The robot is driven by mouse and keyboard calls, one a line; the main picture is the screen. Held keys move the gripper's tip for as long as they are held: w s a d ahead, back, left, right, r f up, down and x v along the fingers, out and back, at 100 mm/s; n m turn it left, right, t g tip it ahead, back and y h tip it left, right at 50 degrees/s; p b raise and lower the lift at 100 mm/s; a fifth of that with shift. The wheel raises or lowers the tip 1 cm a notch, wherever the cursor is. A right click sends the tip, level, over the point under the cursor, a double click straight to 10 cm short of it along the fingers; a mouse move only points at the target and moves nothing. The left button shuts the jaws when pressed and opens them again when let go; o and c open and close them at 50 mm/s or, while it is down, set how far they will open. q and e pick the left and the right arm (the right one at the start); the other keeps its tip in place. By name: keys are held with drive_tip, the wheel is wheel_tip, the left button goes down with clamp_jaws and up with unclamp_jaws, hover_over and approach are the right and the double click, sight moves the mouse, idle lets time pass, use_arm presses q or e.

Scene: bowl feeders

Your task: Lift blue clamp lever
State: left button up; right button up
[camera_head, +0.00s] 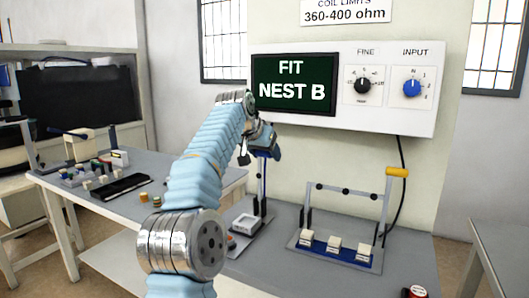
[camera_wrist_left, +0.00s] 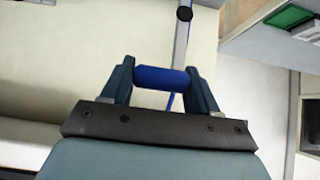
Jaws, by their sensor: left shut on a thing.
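My left gripper (camera_head: 262,137) is in front of the wall below the display panel. In the left wrist view the left gripper (camera_wrist_left: 163,80) is shut with its two fingers on the ends of a blue cylindrical handle, the grip of the blue clamp lever (camera_wrist_left: 160,78). A thin arm runs from the handle toward the top of that view. My right gripper is not in view.
A second fixture with a yellow handle (camera_head: 397,172) and several white blocks on a blue base (camera_head: 335,247) stands to the right. The wall panel reads "FIT NEST B" (camera_head: 292,83). A left table (camera_head: 140,170) holds small parts and a dark tray.

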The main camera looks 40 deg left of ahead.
use_arm(q)
drive_tip(key=shift+w+f, duration=0.15)
drive_tip(key=shift+f, duration=0.35)
drive_tip(key=o, duration=1.2)
drive_tip(key=shift+c, duration=0.2)
drive_tip(key=shift+o, duration=1.2)
drive_tip(key=shift+w, duration=0.15)
drive_tip(key=shift+s+r, duration=0.2)
drive_tip(key=shift+r, duration=0.15)
drive_tip(key=v, duration=1.3)
drive_tip(key=shift+r, duration=0.25)
drive_tip(key=shift+s, duration=0.1)
